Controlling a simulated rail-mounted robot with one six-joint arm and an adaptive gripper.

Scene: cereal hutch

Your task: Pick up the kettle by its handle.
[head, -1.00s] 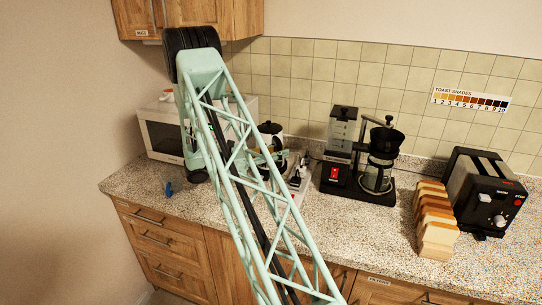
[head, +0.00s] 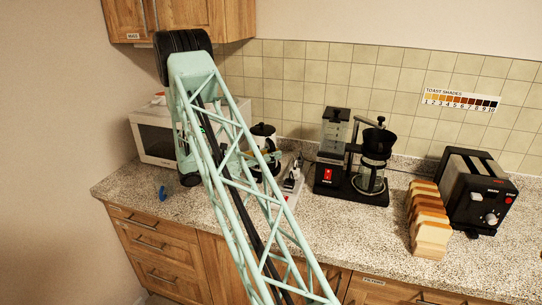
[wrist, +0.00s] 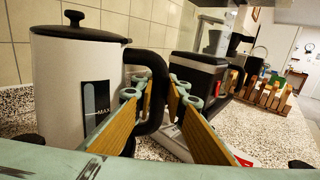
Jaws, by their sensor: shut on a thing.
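The kettle (wrist: 75,85) has a pale body, a black lid with a knob, a level window marked MAX and a black looped handle (wrist: 157,70). It fills the left of the wrist view. In the head view the kettle (head: 263,131) shows only partly, behind my arm. My gripper (wrist: 160,100) has its two wood-faced fingers on either side of the handle, closed on it. The gripper also shows in the head view (head: 265,157), partly hidden by my arm. The kettle's underside is hidden, so I cannot tell whether it touches the counter.
Right of the kettle are a pale appliance (head: 292,182), a black coffee maker (head: 328,165), bread slices (head: 428,222) and a toaster (head: 480,190). A white microwave (head: 155,138) stands left, behind my arm. A small blue object (head: 162,193) lies on the speckled counter (head: 335,228).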

